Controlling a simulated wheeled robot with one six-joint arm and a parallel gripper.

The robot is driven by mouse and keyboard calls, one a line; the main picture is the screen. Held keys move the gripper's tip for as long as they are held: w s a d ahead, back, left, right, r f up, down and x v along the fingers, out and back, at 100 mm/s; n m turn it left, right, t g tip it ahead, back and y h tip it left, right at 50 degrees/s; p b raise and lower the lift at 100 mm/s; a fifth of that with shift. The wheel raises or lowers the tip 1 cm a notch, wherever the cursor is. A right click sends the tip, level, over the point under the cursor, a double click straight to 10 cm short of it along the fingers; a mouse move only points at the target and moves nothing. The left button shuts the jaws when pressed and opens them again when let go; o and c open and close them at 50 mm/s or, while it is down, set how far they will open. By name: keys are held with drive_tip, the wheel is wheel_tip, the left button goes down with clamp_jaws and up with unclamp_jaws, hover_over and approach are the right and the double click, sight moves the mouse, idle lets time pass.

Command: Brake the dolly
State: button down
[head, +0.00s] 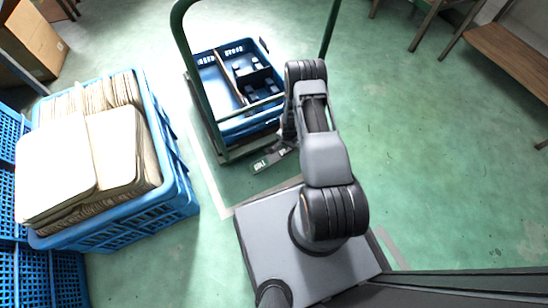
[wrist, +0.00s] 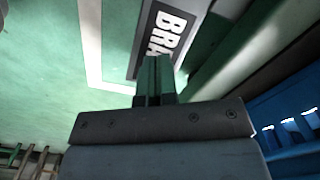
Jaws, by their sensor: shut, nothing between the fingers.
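The dolly (head: 186,62) has a dark green frame with a tall tube handle and carries a blue crate (head: 225,125). A dark brake pedal (head: 268,161) with white lettering sticks out low at its near side. In the wrist view the pedal (wrist: 168,35) shows the letters "BRA", the rest covered by my fingers. My gripper (wrist: 154,62) is shut and empty, its fingertips over the pedal's lettering. I cannot tell whether they touch it. The dolly frame (wrist: 240,50) runs just right of the fingers.
A blue crate (head: 125,232) stacked with tan panels stands left, beside more blue crates (head: 40,275). A cardboard box (head: 32,38) is at the back left. A wooden bench (head: 510,55) stands at the back right. The green floor at right is clear.

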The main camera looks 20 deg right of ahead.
drive_tip(key=shift+f+b, duration=1.8)
drive_tip(key=shift+f, duration=0.25)
idle(0.6)
drive_tip(key=shift+r, duration=0.2)
drive_tip(key=shift+r+p, duration=2.5)
drive_tip(key=shift+r, duration=0.9)
